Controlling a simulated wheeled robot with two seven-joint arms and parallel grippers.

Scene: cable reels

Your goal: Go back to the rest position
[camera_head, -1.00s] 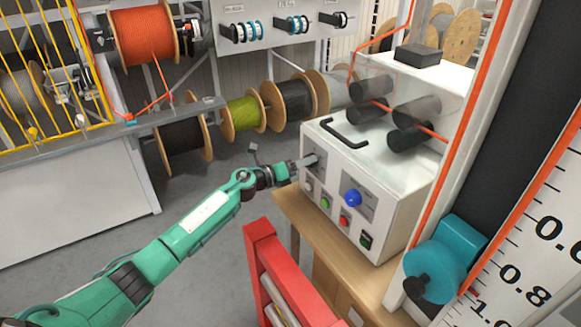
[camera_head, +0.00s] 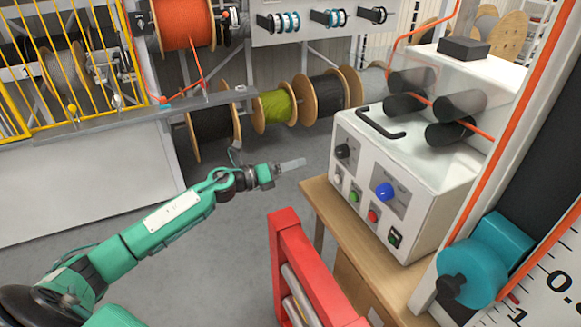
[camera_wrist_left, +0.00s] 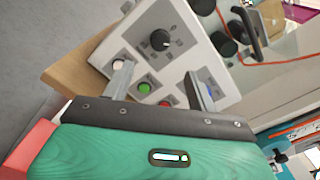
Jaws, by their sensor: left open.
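My left gripper (camera_head: 291,164) is in the middle of the head view, at the end of my green arm. It is held in the air to the left of the white control box (camera_head: 398,187), apart from it. In the left wrist view the two fingers (camera_wrist_left: 160,90) are spread apart with nothing between them. The box front carries a black knob (camera_wrist_left: 160,40), a blue knob (camera_head: 385,191) and several small buttons, including a green button (camera_head: 354,196) and a red button (camera_head: 373,216). My right gripper is not in view.
The box stands on a wooden table (camera_head: 322,203). A red frame with rollers (camera_head: 288,240) stands in front of it. Cable reels, including a green reel (camera_head: 273,107) and an orange reel (camera_head: 184,22), are behind. Grey floor (camera_head: 225,265) is free around my arm.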

